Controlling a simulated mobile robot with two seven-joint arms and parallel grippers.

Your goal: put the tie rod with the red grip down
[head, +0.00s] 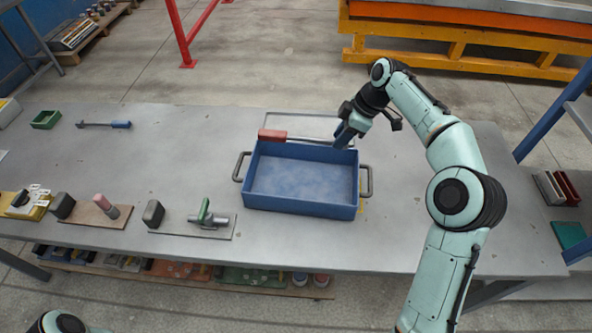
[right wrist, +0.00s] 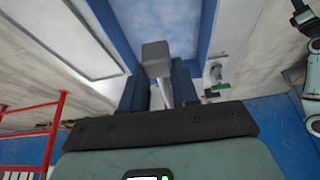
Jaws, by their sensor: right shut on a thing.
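The tie rod with the red grip (head: 272,135) lies level along the far rim of the blue tray (head: 300,207), red end to the left. I cannot tell whether it touches the rim. My right gripper (head: 345,136) is shut on the rod near its right end. In the right wrist view the rod (right wrist: 166,92) runs between the dark fingers, with a grey block (right wrist: 155,54) beyond them. My left gripper is not in view; only part of my left arm shows at the bottom left.
The tray stands empty on the grey table (head: 180,160), a handle at each side. A pale outlined rectangle (head: 300,122) lies behind it. A green-handled clamp (head: 205,214) stands front left.

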